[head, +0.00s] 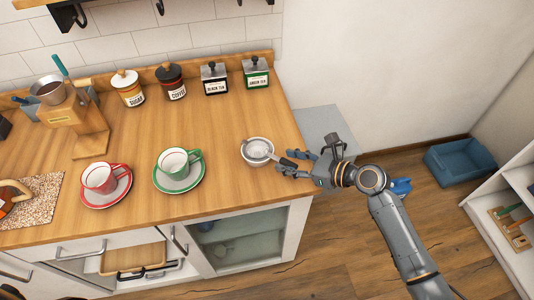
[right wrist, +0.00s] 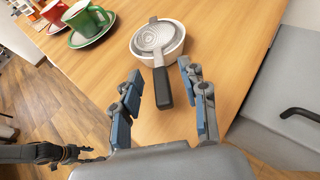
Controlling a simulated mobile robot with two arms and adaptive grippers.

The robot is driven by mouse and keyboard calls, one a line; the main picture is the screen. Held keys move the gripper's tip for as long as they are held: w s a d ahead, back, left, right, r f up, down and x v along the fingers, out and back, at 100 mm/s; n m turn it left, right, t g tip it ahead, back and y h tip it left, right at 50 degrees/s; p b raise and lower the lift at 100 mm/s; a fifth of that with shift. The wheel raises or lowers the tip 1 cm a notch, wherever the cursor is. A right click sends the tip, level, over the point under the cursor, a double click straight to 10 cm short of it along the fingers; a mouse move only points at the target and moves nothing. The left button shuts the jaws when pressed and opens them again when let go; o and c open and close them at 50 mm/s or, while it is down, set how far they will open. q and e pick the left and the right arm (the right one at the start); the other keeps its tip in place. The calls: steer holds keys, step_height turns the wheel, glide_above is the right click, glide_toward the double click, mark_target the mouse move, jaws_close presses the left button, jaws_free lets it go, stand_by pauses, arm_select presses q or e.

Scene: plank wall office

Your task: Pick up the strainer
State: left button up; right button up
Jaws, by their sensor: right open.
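The strainer (head: 258,148) has a round mesh bowl and a dark handle, and rests in a small white bowl (head: 250,161) near the right end of the wooden counter. In the right wrist view the strainer (right wrist: 155,35) lies ahead, and its black handle (right wrist: 163,89) points toward me, between my open fingers. My right gripper (head: 299,164) is open, at the handle end by the counter's right edge. In the right wrist view my right gripper (right wrist: 164,103) has a finger on each side of the handle, with gaps showing.
A green cup on a saucer (head: 179,186) and a red cup on a saucer (head: 83,201) stand left of the bowl. Several jars, including a green tea jar (head: 256,75), line the back. A grey cabinet (right wrist: 283,100) adjoins the counter's right side.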

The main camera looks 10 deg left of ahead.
mark_target(268, 156)
steer(key=shift+x, duration=1.5)
steer(key=shift+d, duration=0.1)
jaws_close()
steer(key=shift+r, duration=0.1)
